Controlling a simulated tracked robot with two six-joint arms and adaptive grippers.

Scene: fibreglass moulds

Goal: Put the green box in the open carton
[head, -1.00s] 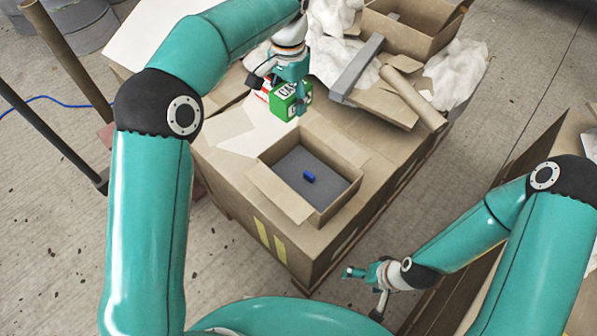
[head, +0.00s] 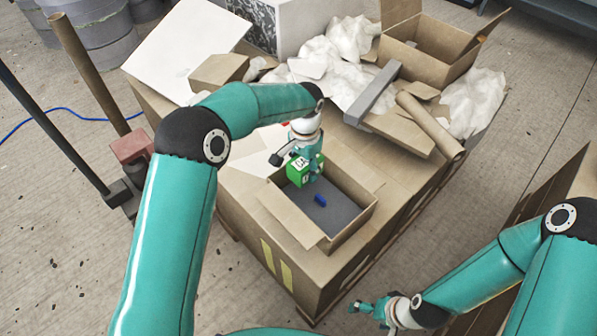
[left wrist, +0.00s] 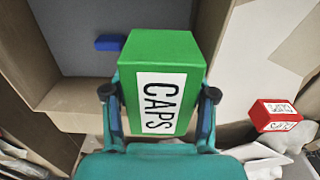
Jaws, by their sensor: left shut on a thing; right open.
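My left gripper (head: 308,170) is shut on the green box (head: 296,172) and holds it over the far left part of the open carton (head: 290,217). In the left wrist view the box (left wrist: 165,55), with a white CAPS label, sits between the two fingers (left wrist: 158,100). The carton's grey inside and cardboard edge (left wrist: 85,95) show behind and to the left of it; the box overlaps that edge. The gap between box and carton floor is hard to judge. A small blue object (head: 320,200) lies on the carton's floor. My right gripper (head: 372,307) is open and empty, low at the front right.
A red box (left wrist: 274,115) lies outside the carton, mostly hidden behind my left arm in the head view. Behind are white crumpled packing (head: 335,70), a grey bar (head: 372,92), a cardboard tube (head: 430,125) and another open box (head: 425,48).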

